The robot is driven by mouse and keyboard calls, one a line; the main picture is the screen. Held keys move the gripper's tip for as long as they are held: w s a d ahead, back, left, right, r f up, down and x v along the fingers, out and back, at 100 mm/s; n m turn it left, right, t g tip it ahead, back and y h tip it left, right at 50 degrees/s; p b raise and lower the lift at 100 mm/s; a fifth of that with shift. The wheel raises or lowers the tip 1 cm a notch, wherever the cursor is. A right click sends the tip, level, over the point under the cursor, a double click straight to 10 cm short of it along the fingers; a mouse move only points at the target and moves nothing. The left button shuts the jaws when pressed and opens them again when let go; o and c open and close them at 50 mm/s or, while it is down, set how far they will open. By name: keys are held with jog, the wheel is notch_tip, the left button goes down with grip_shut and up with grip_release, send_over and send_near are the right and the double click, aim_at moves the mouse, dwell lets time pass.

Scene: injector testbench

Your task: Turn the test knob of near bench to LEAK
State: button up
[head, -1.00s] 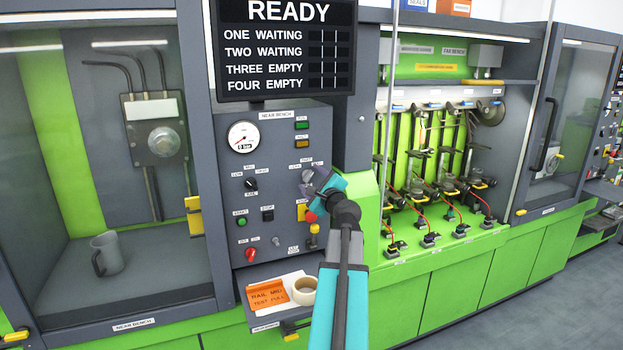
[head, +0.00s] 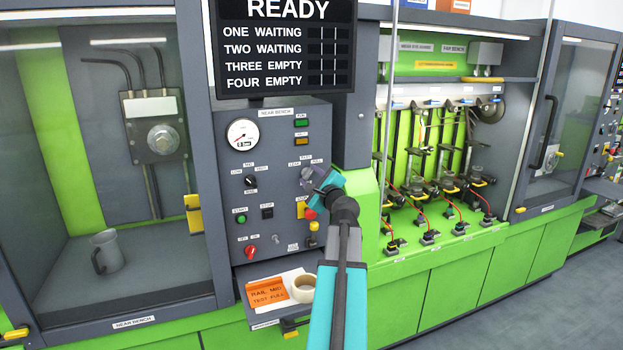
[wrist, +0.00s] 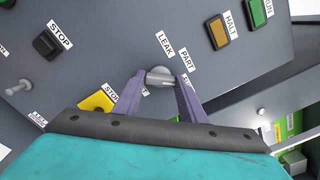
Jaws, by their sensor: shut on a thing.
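The test knob (wrist: 161,74) is a small light grey knob on the sloped control panel of the near bench (head: 277,112). The purple fingers of my gripper (wrist: 160,82) are shut on it, one on each side. Printed labels LEAK (wrist: 165,46) and PART (wrist: 187,60) stand just above the knob in the wrist view, and a third label is partly hidden by the right finger. I cannot tell for sure which label the knob points to.
A yellow-backed stop button (wrist: 97,101) sits close to the left finger. A black STOP button (wrist: 46,44), an amber HALT button (wrist: 224,31) and a green RUN button (wrist: 257,12) are nearby. A shelf with an orange card (head: 268,294) and a tape roll (head: 302,288) lies below.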

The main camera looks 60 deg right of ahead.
jog(key=shift+f+n+b, duration=0.1)
jog(key=shift+n+b, duration=0.2)
jog(key=shift+b, duration=0.05)
jog(key=n+b, duration=0.3)
jog(key=b, duration=0.2)
jog(key=shift+f, duration=0.15)
jog(key=n+b, duration=0.4)
jog(key=b, duration=0.1)
jog(key=shift+b, duration=0.3)
jog(key=n+b, duration=0.5)
jog(key=b, duration=0.1)
jog(key=n+b, duration=0.3)
jog(key=shift+n+b, duration=0.3)
jog(key=o, duration=1.1)
jog(key=shift+r, duration=0.2)
jog(key=shift+c, duration=0.2)
jog(key=shift+s+a, duration=0.15)
